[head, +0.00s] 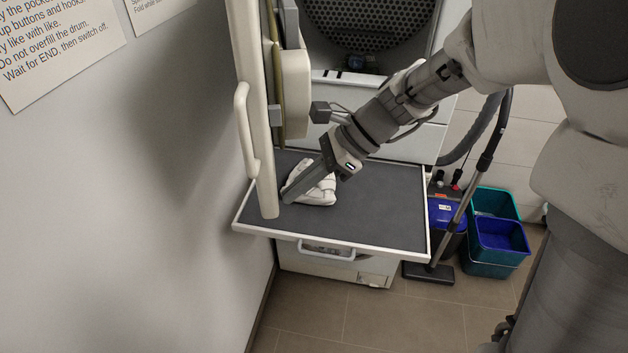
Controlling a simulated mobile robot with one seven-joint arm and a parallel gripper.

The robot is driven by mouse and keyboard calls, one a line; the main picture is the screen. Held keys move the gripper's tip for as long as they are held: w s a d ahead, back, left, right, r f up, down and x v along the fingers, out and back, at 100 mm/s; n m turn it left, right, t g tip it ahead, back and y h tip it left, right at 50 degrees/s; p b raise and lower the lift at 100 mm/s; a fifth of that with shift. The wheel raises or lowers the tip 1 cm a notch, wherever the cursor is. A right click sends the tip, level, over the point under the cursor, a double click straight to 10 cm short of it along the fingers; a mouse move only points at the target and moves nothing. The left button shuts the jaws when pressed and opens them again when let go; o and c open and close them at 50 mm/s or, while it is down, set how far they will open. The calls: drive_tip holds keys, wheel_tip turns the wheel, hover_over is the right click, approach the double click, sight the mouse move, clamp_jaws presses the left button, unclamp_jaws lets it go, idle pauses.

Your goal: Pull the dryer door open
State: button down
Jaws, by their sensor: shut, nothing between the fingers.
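The dryer door (247,75) is cream-coloured and stands swung wide open, seen nearly edge-on at the left beside the wall. Its bar handle (241,128) is on the outer face, toward the wall. The dryer drum opening (368,28) is uncovered at the top, partly behind my arm. My gripper (287,199) is shut and empty. It points down and left, low over the grey shelf, with its tips just right of the door's lower free edge, on the inner side. I cannot tell whether the tips touch the door.
A pull-out shelf (375,215) with a white rim sits below the door. A white cloth-like item (319,193) lies on it around my fingers. Teal and blue bins (500,240) and a vacuum tube (462,205) stand right. The wall (130,200) is close left.

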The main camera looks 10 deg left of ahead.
drive_tip(key=shift+a, duration=0.15)
drive_tip(key=s+a+m+p, duration=0.1)
drive_tip(key=s+a, duration=0.2)
drive_tip(key=a, duration=1)
drive_tip(key=shift+a+t+p, duration=0.3)
drive_tip(key=shift+a+t, duration=0.05)
drive_tip(key=shift+t, duration=0.05)
drive_tip(key=shift+d, duration=0.15)
